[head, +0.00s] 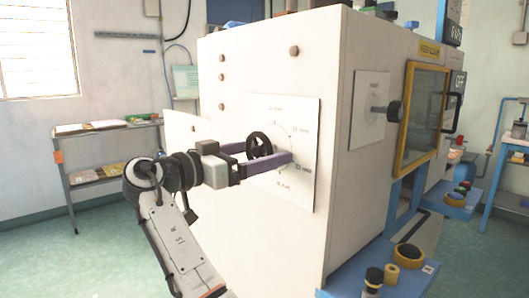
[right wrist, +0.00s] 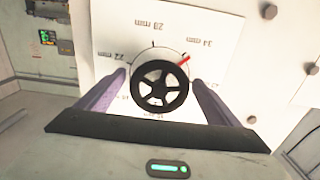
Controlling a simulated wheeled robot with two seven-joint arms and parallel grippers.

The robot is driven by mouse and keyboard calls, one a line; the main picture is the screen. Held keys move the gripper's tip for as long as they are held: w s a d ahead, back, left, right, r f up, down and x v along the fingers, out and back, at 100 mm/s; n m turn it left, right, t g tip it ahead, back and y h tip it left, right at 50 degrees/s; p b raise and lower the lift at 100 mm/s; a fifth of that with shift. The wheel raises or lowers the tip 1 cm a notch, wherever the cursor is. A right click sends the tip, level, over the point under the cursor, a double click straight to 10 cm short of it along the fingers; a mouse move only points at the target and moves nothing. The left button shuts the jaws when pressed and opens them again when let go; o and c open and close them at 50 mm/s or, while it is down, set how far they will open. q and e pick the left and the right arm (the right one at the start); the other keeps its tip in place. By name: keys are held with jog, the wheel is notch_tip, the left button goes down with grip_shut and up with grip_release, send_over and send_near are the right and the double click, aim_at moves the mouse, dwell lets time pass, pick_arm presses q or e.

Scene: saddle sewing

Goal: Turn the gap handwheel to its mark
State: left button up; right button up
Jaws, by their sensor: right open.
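The black spoked handwheel (head: 259,145) stands out from a white dial plate (head: 307,115) on the machine's side. In the right wrist view the handwheel (right wrist: 160,87) is in the middle, in front of a dial with printed mm labels that look upside down. A short red mark (right wrist: 184,60) shows at the wheel's upper right, between the 28 mm and 34 mm labels. My right gripper (head: 268,153) is open, its purple fingers on either side of the wheel. In the right wrist view the gripper (right wrist: 159,79) has gaps at both sides of the rim. My left gripper is out of view.
A second black knob (head: 394,111) on another plate sits on the adjoining face, beside a yellow-framed window (head: 424,115). Blue ledges (head: 335,283) with buttons jut out low at the front. A shelf (head: 110,128) stands at the back left.

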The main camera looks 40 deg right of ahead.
jog(key=c, duration=1)
jog(key=shift+f+m+b, duration=0.1)
jog(key=shift+m+b, duration=0.2)
jog(key=shift+b, duration=0.2)
jog(key=shift+c, duration=0.2)
jog(key=shift+f+m+b, duration=0.1)
jog(key=shift+m+b, duration=0.4)
jog(key=shift+b, duration=0.3)
jog(key=shift+m+b, duration=0.7)
jog(key=shift+b, duration=0.25)
jog(key=m+b, duration=0.2)
jog(key=shift+m, duration=0.3)
jog(key=m+b, duration=0.1)
jog(key=m, duration=0.1)
jog(key=shift+w+r+m+b, duration=0.1)
jog(key=shift+r+m+b, duration=0.1)
jog(key=shift+m+b, duration=0.15)
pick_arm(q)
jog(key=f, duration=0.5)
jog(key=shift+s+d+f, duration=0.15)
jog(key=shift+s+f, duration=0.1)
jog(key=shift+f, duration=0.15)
pick_arm(e)
jog(key=shift+m, duration=0.45)
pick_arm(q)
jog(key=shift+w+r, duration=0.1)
